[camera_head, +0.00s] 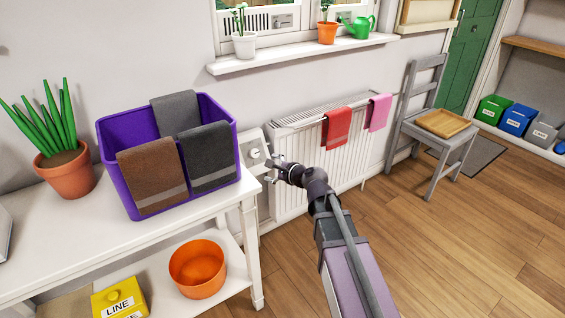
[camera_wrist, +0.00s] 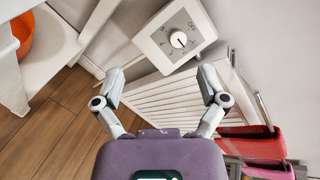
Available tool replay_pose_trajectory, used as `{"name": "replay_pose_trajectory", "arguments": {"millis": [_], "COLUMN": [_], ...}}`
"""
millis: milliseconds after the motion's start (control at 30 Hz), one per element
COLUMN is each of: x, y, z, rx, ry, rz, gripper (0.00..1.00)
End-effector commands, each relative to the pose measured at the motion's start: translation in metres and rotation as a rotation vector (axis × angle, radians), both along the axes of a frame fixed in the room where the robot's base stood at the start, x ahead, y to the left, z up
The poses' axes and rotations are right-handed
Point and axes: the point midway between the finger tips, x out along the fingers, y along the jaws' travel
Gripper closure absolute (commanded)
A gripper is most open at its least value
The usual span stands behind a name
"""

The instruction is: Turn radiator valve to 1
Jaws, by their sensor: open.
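The radiator valve is a pale square box with a dial, at the left end of the white radiator (camera_head: 318,165). Its round knob (camera_head: 255,154) faces outward in the head view. In the wrist view the knob (camera_wrist: 179,40) is white, with a printed scale around it and the word OFF at its upper right. I cannot read which mark it points to. My gripper (camera_head: 270,170) is just right of and below the knob in the head view. In the wrist view its two fingers (camera_wrist: 161,76) are spread, empty and apart from the box, with the knob beyond them.
A white table (camera_head: 60,228) stands left of the valve, bearing a purple bin (camera_head: 112,162) with towels and a potted plant (camera_head: 67,175). A red towel (camera_head: 337,128) and a pink towel (camera_head: 378,112) hang on the radiator.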

Motion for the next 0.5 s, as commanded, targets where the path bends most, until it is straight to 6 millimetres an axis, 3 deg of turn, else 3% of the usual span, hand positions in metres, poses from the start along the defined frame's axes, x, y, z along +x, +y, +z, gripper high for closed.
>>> {"name": "replay_pose_trajectory", "arguments": {"millis": [500], "x": [-0.025], "y": [-0.015], "z": [0.023], "rx": [-0.259], "ry": [-0.053], "rz": [0.143], "gripper": [0.08]}}
